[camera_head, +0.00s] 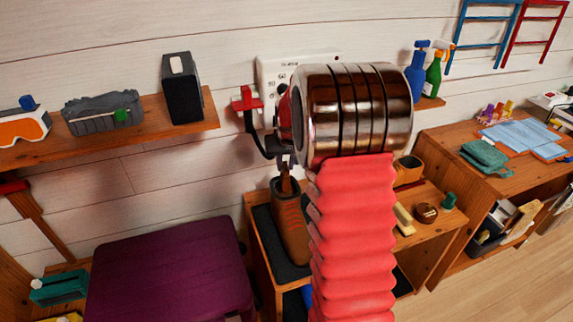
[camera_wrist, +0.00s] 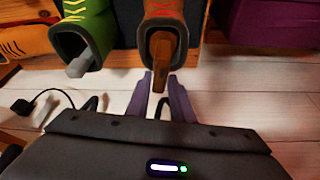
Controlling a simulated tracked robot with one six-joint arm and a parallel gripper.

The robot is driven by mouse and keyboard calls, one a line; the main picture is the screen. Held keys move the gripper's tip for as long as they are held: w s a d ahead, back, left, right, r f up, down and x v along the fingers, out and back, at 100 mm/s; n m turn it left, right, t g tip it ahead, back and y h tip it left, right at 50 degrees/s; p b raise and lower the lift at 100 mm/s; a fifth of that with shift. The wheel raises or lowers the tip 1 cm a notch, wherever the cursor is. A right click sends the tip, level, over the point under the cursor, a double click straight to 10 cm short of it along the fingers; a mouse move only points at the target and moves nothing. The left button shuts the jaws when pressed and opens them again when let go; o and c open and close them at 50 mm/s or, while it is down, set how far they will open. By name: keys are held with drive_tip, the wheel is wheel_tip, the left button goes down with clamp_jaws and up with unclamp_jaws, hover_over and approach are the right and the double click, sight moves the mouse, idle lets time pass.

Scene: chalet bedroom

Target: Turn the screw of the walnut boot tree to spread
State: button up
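The brown boot (camera_head: 291,228) stands upright on a dark-topped wooden shelf in the head view. A walnut-coloured wooden piece, apparently the boot tree (camera_head: 285,184), sticks up from its opening. In the wrist view the boot (camera_wrist: 165,12) is at top centre, and the boot tree (camera_wrist: 163,56) points out of it toward me. My gripper (camera_wrist: 160,77) has two purple fingers, one on each side of the tree's narrow end, with slight gaps visible. In the head view my arm hides much of the gripper. The screw itself cannot be made out clearly.
A green boot (camera_wrist: 93,18) with a grey insert stands beside the brown boot, with an orange boot (camera_wrist: 25,40) farther left. A purple-topped stool (camera_head: 170,268) is left of the shelf. A wall box (camera_head: 275,75) and red fixture (camera_head: 247,100) are close behind my gripper.

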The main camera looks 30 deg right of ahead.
drive_tip(key=o, duration=0.4)
drive_tip(key=shift+c, duration=0.2)
drive_tip(key=v, duration=1.3)
drive_tip(key=shift+r, duration=0.35)
drive_tip(key=shift+s, duration=0.1)
